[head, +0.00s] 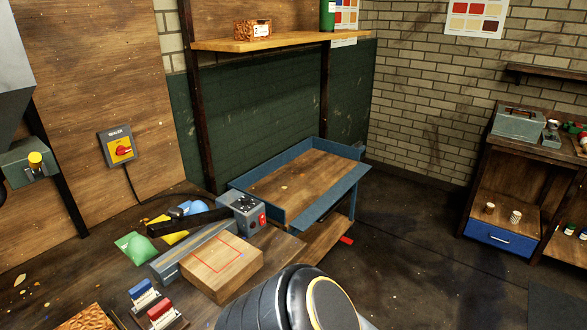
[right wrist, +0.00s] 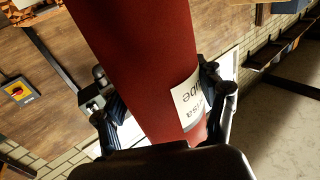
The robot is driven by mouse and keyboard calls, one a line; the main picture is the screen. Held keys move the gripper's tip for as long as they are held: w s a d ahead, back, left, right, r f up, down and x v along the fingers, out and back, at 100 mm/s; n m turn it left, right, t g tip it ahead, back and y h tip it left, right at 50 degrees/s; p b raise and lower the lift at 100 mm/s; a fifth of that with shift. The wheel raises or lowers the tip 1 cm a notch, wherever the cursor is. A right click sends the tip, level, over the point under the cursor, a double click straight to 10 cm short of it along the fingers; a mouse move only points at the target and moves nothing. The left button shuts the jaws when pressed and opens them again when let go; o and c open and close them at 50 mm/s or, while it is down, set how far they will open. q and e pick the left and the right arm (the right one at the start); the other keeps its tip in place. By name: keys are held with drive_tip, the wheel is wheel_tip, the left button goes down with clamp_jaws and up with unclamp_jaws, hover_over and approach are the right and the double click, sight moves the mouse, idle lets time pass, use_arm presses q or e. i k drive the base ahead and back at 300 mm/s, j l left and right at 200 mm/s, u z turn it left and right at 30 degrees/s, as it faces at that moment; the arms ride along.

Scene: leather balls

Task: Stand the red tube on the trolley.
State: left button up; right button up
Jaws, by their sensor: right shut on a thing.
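The trolley has a blue raised rim (head: 332,196) and a bare wooden top with small scraps on it, in the middle of the head view. The red tube (right wrist: 120,50) fills the middle of the right wrist view. It has a white printed label. My right gripper (right wrist: 165,103) is shut on the tube, with a finger on each side. The tube's ends are not clearly shown. The tube and right gripper do not show in the head view, where a black arm link of mine crosses the bottom edge. My left gripper is not in view.
A cluttered bench at the left holds a wooden block (head: 222,262), a grey control box (head: 243,212) and a green pouch (head: 136,248). A wooden shelf (head: 275,41) is above the trolley. A workbench (head: 510,190) stands at the right, with open floor between.

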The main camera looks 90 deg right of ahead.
sight(309, 177)
drive_tip(key=z, duration=0.4)
drive_tip(key=l+z, duration=0.15)
drive_tip(key=z, duration=0.2)
drive_tip(key=l+z, duration=0.1)
drive_tip(key=z, duration=0.3)
drive_tip(key=i+l, duration=0.1)
drive_tip(key=l, duration=1.25)
drive_tip(key=i+l, duration=0.15)
drive_tip(key=l, duration=0.5)
drive_tip(key=i+l, duration=0.1)
drive_tip(key=l, duration=1.25)
drive_tip(key=i+l, duration=0.15)
drive_tip(key=l, duration=0.55)
